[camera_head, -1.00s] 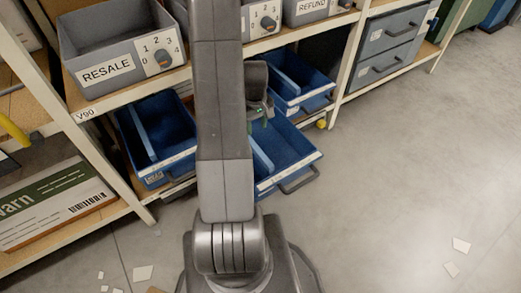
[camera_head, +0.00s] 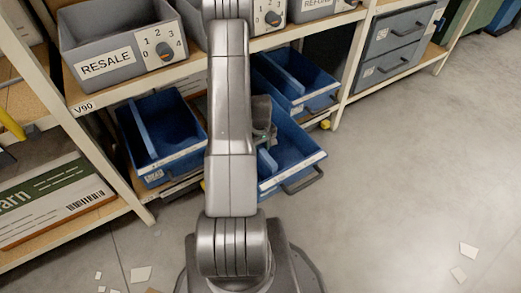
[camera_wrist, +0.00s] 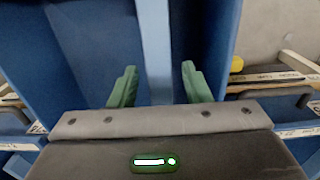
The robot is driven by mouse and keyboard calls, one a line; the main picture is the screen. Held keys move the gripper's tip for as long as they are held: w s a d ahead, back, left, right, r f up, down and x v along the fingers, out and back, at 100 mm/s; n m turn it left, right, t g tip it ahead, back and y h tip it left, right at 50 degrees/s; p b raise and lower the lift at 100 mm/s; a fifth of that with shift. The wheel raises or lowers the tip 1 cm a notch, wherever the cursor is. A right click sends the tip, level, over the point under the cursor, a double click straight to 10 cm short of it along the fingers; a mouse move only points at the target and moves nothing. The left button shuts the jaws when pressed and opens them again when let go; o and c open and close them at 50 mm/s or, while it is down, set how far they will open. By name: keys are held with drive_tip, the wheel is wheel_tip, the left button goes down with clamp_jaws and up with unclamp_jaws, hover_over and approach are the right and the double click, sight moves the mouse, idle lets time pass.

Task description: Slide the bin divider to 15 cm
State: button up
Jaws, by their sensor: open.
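The pulled-out middle blue bin (camera_head: 305,153) sits low in the rack, with a pale strip along its front edge. Its light blue divider (camera_head: 267,161) is partly hidden by my arm. In the wrist view the divider (camera_wrist: 156,45) runs as an upright strip between the green fingers of my gripper (camera_wrist: 160,84). The gripper is open, one finger on each side, with a visible gap on both sides. I cannot tell how far the fingertips reach below the divider's top edge. In the head view my gripper (camera_head: 265,138) is over this bin, mostly hidden behind my arm.
Another blue bin (camera_head: 185,122) with a divider is at left, and one (camera_head: 312,72) is at back right. Grey dial bins, including RESALE (camera_head: 105,65), stand on the shelf above. A rack post (camera_head: 350,70) rises at right. The floor at right is open, with paper scraps (camera_head: 468,250).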

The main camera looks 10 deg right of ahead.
drive_tip(key=shift+f, duration=0.3)
clamp_jaws()
drive_tip(key=w+d+b, duration=0.1)
drive_tip(key=w+d, duration=0.1)
drive_tip(key=d, duration=0.4)
drive_tip(key=shift+w+d, duration=0.25)
drive_tip(key=shift+d, duration=0.1)
unclamp_jaws()
drive_tip(key=shift+r, duration=0.1)
